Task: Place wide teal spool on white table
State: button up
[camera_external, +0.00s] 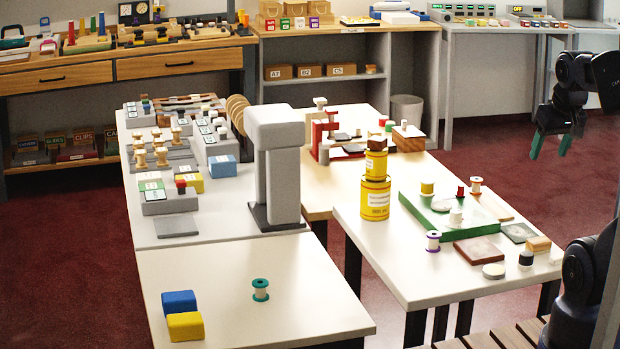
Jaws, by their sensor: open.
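A spool with teal flanges and a pale core (260,289) stands upright on the white front-left tabletop (315,305), with free surface around it. A second pale table (400,270) at the right carries several other spools; I cannot tell which table the task calls white. My gripper (551,146) has green fingertips, is open and empty, and hangs in the air at the far right, well away from the teal spool.
Blue (179,303) and yellow (186,326) blocks sit left of the teal spool. A grey arch-like stand (276,165) rises behind it. Stacked yellow cans (375,198) stand on the right table's left side, near a green board (449,221). A gap separates the front tables.

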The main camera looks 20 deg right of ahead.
jog(key=w+a+r+n+g, duration=0.1)
jog(key=w+a+n, duration=0.2)
jog(key=w+a, duration=0.3)
jog(key=w+a+r+n+g, duration=0.1)
jog(key=w+a+r+n, duration=0.15)
jog(key=w, duration=0.65)
jog(key=w+a+f+n+g, duration=0.1)
jog(key=w+a+f+n, duration=0.35)
jog(key=w+a, duration=0.85)
jog(key=n+g+h, duration=0.2)
jog(key=n, duration=0.6)
send_over(260, 282)
jog(key=w+a, duration=0.1)
notch_tip(260, 282, down, 27)
jog(key=f, duration=0.5)
jog(key=shift+d+f, duration=0.25)
jog(key=shift+d, duration=0.1)
jog(key=shift+s+d+f, duration=0.1)
jog(key=shift+s+f, duration=0.15)
jog(key=shift+f, duration=1.05)
jog(key=shift+s+d+f, duration=0.1)
jog(key=shift+s+f, duration=0.1)
jog(key=shift+f, duration=1.05)
